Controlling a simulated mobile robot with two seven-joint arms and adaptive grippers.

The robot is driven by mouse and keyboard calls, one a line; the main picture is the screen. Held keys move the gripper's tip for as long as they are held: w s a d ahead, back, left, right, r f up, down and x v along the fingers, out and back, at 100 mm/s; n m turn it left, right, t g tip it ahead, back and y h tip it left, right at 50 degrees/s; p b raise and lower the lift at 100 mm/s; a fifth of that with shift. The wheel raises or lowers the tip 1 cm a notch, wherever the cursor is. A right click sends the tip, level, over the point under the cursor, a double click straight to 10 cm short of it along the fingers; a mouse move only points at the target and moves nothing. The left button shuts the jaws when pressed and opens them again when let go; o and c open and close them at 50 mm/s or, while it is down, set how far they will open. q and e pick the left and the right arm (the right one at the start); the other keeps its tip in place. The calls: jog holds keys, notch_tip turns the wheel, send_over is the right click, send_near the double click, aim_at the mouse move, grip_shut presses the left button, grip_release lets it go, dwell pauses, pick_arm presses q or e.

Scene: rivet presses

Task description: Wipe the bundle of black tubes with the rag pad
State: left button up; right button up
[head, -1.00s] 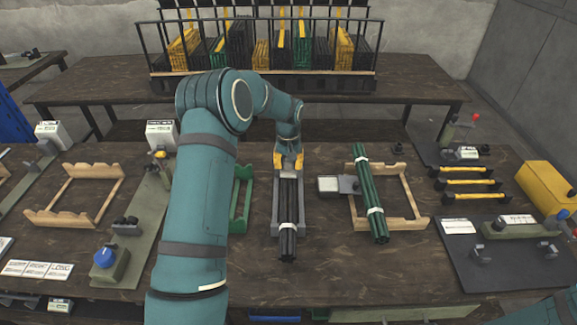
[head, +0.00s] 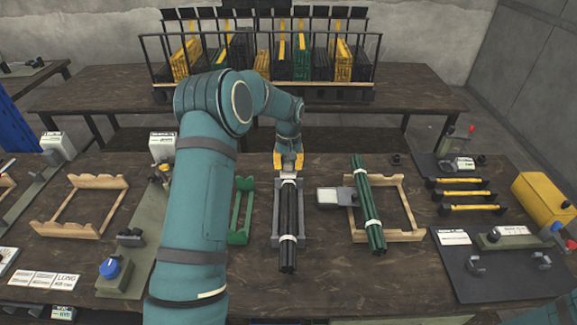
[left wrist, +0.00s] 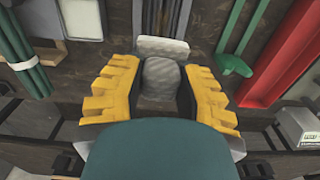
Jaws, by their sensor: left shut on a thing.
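The bundle of black tubes (head: 288,215) lies lengthwise in a grey cradle (head: 276,228) on the brown table, with a white band near its front end. My left gripper (head: 288,164) is over the far end of the bundle, its yellow fingers pointing down. In the left wrist view, the yellow fingers (left wrist: 160,85) are shut on a grey textured rag pad (left wrist: 161,75). The black tubes (left wrist: 166,14) show beyond the pad there. Whether the pad touches the tubes is hard to tell. My right gripper is not in view.
A bundle of green tubes (head: 368,208) lies on a wooden cradle (head: 408,209) to the right, beside a grey box (head: 334,196). A green cradle (head: 239,212) is left of the black tubes. A rack (head: 262,92) stands on the back table.

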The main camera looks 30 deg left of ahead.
pick_arm(q)
jog(key=shift+r, duration=0.3)
jog(key=shift+r+p, duration=1.15)
jog(key=shift+r, duration=0.4)
jog(key=shift+f, duration=0.1)
